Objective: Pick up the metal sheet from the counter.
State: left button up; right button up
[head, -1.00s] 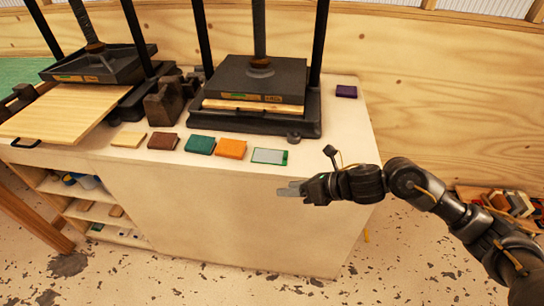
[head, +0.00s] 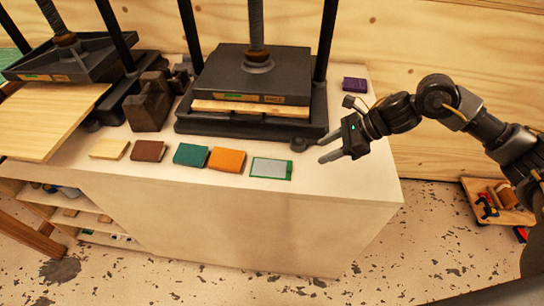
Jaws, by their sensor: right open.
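The metal sheet (head: 271,168), a flat grey rectangle with a green border, lies near the front edge of the white counter (head: 335,185). It is the rightmost of a row of small flat pieces. My right gripper (head: 323,149) comes in from the right. It is open and empty, with its fingers pointing left. Its fingertips are to the right of the sheet and a little behind it in the picture, apart from it. My left gripper is not in view.
An orange block (head: 227,160), a teal block (head: 191,155), a brown block (head: 148,151) and a tan block (head: 109,149) lie left of the sheet. A black press (head: 250,75) stands behind. A purple block (head: 355,84) lies at the back right.

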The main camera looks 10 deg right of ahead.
aim_at(292, 169)
jog(key=shift+a+f+p, duration=0.6)
jog(key=shift+a+f, duration=0.25)
jog(key=shift+a, duration=0.3)
jog(key=shift+x, duration=1.15)
jog(key=shift+w+f+p, duration=0.25)
jog(key=shift+p, duration=0.05)
jog(key=shift+f, duration=0.1)
jog(key=p+x, duration=0.2)
jog(key=x, duration=0.2)
jog(key=shift+f+p, duration=0.3)
jog(key=shift+p, duration=0.1)
jog(key=shift+a+f, duration=0.15)
jog(key=shift+f, duration=0.15)
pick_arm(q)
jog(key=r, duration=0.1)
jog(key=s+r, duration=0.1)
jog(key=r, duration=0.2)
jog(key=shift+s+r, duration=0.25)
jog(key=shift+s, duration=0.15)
